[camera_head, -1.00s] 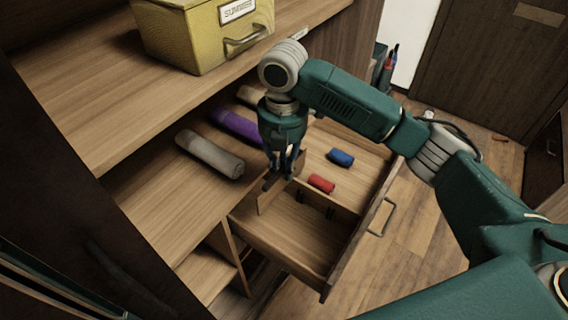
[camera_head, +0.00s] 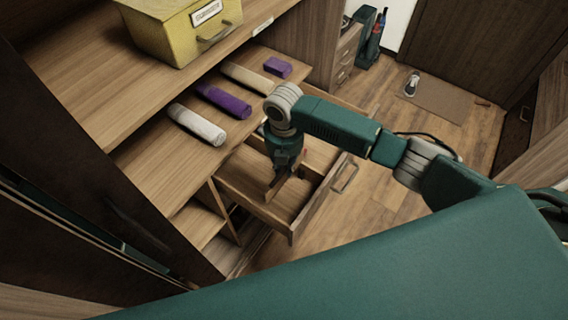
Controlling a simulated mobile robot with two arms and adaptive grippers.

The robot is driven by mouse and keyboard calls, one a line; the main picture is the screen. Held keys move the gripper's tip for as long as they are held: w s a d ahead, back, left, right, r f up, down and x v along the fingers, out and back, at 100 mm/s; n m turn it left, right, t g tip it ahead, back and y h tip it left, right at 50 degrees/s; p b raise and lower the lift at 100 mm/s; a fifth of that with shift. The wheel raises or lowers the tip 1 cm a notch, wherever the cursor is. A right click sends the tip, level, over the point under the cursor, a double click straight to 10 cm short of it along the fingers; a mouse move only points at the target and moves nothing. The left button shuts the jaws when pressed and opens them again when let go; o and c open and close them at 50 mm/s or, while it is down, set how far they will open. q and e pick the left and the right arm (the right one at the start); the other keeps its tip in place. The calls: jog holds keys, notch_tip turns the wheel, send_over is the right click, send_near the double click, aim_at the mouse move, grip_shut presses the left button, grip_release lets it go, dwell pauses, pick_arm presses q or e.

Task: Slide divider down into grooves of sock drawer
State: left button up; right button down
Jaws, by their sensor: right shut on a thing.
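The drawer (camera_head: 244,204) is pulled out below the shelf, its front panel with a bar handle (camera_head: 345,177) facing right. My right gripper (camera_head: 284,172) points down over the middle of the drawer and is shut on the divider (camera_head: 275,189), a thin wooden board. The board hangs below the fingers, standing on edge, its lower part inside the drawer's outline. I cannot tell whether it touches the drawer floor or sits in any groove. A red roll (camera_head: 305,152) barely shows behind my gripper. My left gripper is out of view.
On the shelf lie a white roll (camera_head: 197,124), a purple roll (camera_head: 223,101), a beige roll (camera_head: 245,77) and a purple block (camera_head: 278,67). A yellow box (camera_head: 184,32) stands on the upper shelf. A mat with a shoe (camera_head: 412,84) lies on the floor.

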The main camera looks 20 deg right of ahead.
jog(key=shift+r+p, duration=0.15)
jog(key=shift+p, duration=0.2)
jog(key=shift+s+f+b, duration=0.1)
jog(key=shift+f+b, duration=0.4)
jog(key=shift+f, duration=0.2)
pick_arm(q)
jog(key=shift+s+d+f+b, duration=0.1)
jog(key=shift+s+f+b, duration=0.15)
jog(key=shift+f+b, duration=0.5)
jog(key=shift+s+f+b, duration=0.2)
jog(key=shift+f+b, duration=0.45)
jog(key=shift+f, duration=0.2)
pick_arm(e)
jog(key=shift+f, duration=2.35)
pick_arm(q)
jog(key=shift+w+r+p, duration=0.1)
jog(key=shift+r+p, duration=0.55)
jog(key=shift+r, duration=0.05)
pick_arm(e)
jog(key=shift+r, duration=0.1)
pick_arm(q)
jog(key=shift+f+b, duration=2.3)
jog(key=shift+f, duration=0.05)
pick_arm(e)
jog(key=shift+f, duration=3.4)
jog(key=c, duration=1.6)
grip_release()
jog(key=shift+r, duration=0.1)
